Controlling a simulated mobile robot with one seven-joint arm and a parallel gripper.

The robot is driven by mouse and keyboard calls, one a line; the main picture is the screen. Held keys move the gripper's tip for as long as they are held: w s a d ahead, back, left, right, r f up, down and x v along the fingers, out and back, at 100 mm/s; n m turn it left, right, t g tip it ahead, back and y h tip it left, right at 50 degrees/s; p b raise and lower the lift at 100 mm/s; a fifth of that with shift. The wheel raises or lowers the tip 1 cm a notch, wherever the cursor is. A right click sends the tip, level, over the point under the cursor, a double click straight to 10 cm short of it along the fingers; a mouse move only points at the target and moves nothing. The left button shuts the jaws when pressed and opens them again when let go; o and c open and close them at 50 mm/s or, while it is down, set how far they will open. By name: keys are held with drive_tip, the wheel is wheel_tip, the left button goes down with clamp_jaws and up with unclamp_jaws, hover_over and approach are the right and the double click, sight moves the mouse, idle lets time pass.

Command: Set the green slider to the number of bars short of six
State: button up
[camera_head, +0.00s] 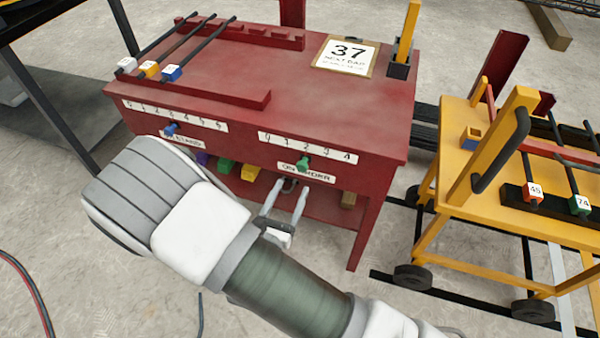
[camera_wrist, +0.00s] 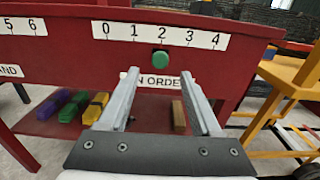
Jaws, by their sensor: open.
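The green slider (camera_head: 303,163) is a small knob on the front of the red bench, under a white strip (camera_head: 308,147) numbered 0 to 4. In the wrist view the green slider (camera_wrist: 160,60) sits under the 2. My gripper (camera_head: 292,184) is open and empty, just below the slider and in front of the ON ORDER label. In the wrist view my gripper (camera_wrist: 161,73) has one finger on each side of the slider's line; contact cannot be told. Three dark bars (camera_head: 187,42) with white, yellow and blue ends lie on the bench top.
A blue slider (camera_head: 170,128) sits near the middle of the strip to 6. Coloured blocks (camera_wrist: 76,104) lie on the shelf below. A yellow cart (camera_head: 480,185) with more bars stands close right.

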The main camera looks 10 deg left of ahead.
sight(301, 168)
drive_tip(key=w, duration=0.2)
drive_tip(key=w+b, duration=0.1)
drive_tip(key=w, duration=0.4)
drive_tip(key=shift+w+d, duration=0.15)
drive_tip(key=shift+d, duration=0.15)
clamp_jaws()
idle(1.0)
